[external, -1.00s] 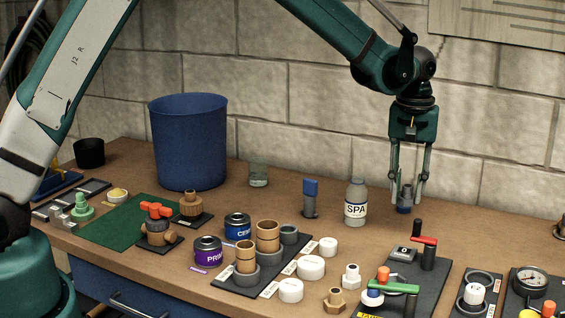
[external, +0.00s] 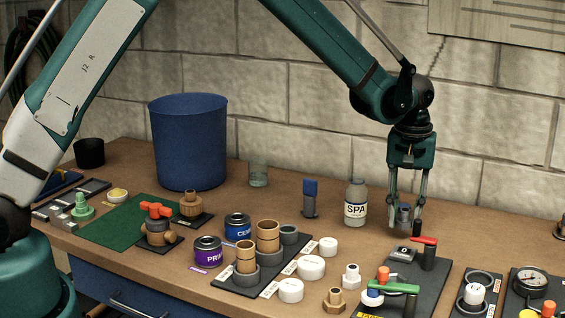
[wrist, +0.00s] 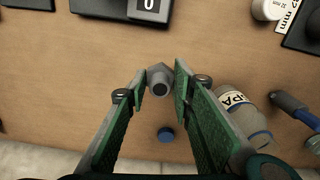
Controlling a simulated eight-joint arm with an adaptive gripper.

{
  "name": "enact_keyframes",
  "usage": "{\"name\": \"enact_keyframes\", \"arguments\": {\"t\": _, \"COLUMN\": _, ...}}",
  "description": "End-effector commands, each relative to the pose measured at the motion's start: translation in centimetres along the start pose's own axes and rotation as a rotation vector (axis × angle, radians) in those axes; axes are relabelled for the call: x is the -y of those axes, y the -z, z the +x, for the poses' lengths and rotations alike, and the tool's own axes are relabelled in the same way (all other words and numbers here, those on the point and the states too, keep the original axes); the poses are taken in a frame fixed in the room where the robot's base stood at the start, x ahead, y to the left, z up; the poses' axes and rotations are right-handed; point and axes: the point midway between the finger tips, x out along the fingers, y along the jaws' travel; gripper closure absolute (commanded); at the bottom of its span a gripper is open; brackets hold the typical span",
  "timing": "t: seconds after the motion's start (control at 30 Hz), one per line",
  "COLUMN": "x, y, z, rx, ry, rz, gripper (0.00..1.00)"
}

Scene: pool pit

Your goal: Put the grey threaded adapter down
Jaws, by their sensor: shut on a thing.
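The grey threaded adapter (external: 404,213) is between the fingertips of my gripper (external: 405,219), which is shut on it. In the wrist view the adapter (wrist: 159,80) shows its round dark opening between the green finger pads (wrist: 160,88). My gripper points down, with the adapter low over the wooden bench (external: 330,205). I cannot tell whether its underside touches the wood.
A small blue cap (wrist: 165,134) lies on the wall side of the adapter. The SPA bottle (external: 356,203) stands to the left in the external view. A black board with a counter block (external: 404,254) and red-handled valve (external: 424,241) is just in front. Bare wood surrounds the adapter.

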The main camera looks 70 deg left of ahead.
Motion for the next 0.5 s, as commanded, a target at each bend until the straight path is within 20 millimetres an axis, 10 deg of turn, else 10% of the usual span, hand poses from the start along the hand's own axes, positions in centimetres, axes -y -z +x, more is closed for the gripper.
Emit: {"name": "enact_keyframes", "arguments": {"t": 0.5, "x": 0.0, "y": 0.0, "z": 3.6, "rx": 0.0, "ry": 0.0, "rz": 0.0, "gripper": 0.88}}
